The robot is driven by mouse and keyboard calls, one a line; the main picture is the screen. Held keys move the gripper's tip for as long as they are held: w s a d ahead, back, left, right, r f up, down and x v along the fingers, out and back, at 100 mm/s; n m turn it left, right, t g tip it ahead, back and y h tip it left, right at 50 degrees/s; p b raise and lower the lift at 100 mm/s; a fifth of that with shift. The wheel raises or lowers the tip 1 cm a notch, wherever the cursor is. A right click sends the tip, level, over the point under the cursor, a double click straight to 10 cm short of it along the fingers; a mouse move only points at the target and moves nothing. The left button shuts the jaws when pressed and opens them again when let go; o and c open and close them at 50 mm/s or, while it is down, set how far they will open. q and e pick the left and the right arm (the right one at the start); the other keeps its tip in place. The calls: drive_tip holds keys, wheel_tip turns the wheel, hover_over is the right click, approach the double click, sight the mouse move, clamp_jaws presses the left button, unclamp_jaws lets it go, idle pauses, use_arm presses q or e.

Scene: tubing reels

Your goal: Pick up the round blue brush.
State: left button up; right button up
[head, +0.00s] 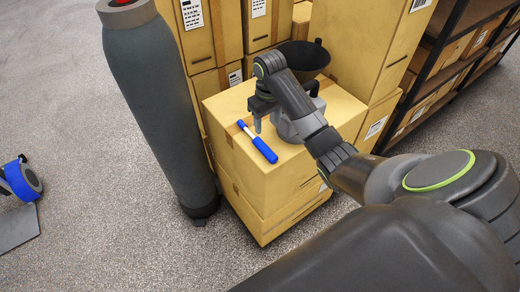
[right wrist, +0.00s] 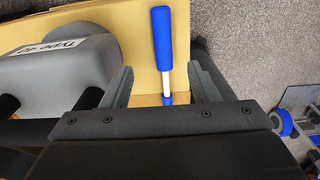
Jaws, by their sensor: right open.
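The round blue brush (head: 262,147) lies on top of a cardboard box, with a thick blue handle, a pale shaft and a small blue end. In the right wrist view the brush (right wrist: 162,38) runs between the two fingers, its handle pointing away from the gripper. My right gripper (head: 264,118) is open above the box, at the small end of the brush. In the wrist view a gap shows on both sides of the shaft between the fingers (right wrist: 160,72). My left gripper is not in view.
A grey labelled device (right wrist: 60,65) stands beside the brush; a dark bowl-shaped part (head: 306,56) shows behind my gripper. A tall grey cylinder (head: 160,110) stands left of the cardboard box (head: 285,185). Stacked boxes (head: 362,40) and a shelf (head: 450,50) are behind.

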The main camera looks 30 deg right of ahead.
drive_tip(key=b, duration=0.3)
hover_over(266, 148)
drive_tip(key=f, duration=0.5)
drive_tip(key=shift+d+f, duration=0.2)
drive_tip(key=shift+f, duration=0.05)
drive_tip(key=shift+f+p, duration=0.35)
drive_tip(key=shift+p, duration=0.1)
drive_tip(key=shift+a+f+p, duration=0.15)
drive_tip(key=shift+f+p, duration=0.1)
drive_tip(key=shift+f, duration=1.35)
drive_tip(key=shift+a+f+p, duration=0.1)
drive_tip(key=shift+f+p, duration=0.1)
drive_tip(key=shift+f, duration=1.35)
drive_tip(key=c, duration=1.1)
drive_tip(key=shift+o, duration=0.2)
wheel_tip(266, 148, up, 10)
